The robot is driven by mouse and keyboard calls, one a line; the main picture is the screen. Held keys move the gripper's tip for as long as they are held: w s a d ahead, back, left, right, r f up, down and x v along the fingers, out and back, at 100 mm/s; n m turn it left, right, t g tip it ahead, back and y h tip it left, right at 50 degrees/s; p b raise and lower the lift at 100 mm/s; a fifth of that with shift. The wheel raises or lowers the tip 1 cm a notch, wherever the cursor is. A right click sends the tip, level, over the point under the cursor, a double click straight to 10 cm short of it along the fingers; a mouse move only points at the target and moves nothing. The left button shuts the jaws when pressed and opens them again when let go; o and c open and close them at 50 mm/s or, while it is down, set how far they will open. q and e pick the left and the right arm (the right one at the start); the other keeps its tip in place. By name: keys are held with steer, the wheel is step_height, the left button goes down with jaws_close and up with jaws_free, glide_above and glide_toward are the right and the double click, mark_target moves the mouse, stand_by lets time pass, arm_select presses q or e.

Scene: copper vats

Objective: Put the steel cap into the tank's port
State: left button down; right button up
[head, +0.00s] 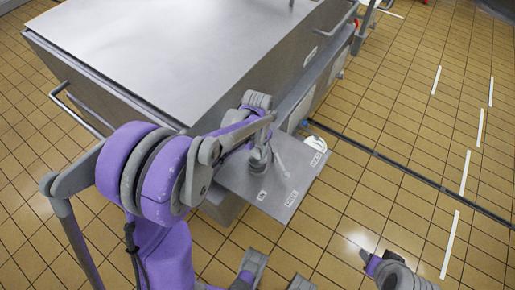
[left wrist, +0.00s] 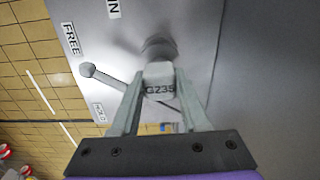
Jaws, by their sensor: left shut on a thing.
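My left gripper (head: 259,150) is low over a grey metal plate (head: 287,180) at the side of the big steel tank (head: 185,45). In the left wrist view the left gripper (left wrist: 158,78) is shut on a pale piece with dark lettering, which I take to be the steel cap (left wrist: 159,84). A dark round metal part (left wrist: 158,48) shows just beyond it. I cannot tell whether the two touch. A thin rod with a ball end (left wrist: 88,70) sticks out to the left. I cannot make out the tank's port. The state of my right gripper does not show.
The plate bears printed labels, such as FREE (left wrist: 69,39) and HOLD (left wrist: 99,112). A rail handle (head: 78,108) juts from the tank's left side.

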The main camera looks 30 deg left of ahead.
arm_select(q)
steer(key=shift+f+b, duration=0.4)
steer(key=shift+f, duration=0.15)
stand_by(0.6)
steer(key=shift+c, duration=1.6)
jaws_free()
steer(key=shift+r, duration=0.1)
step_height(320, 180, up, 11)
steer(key=shift+f+p, duration=0.15)
steer(key=shift+p, duration=0.85)
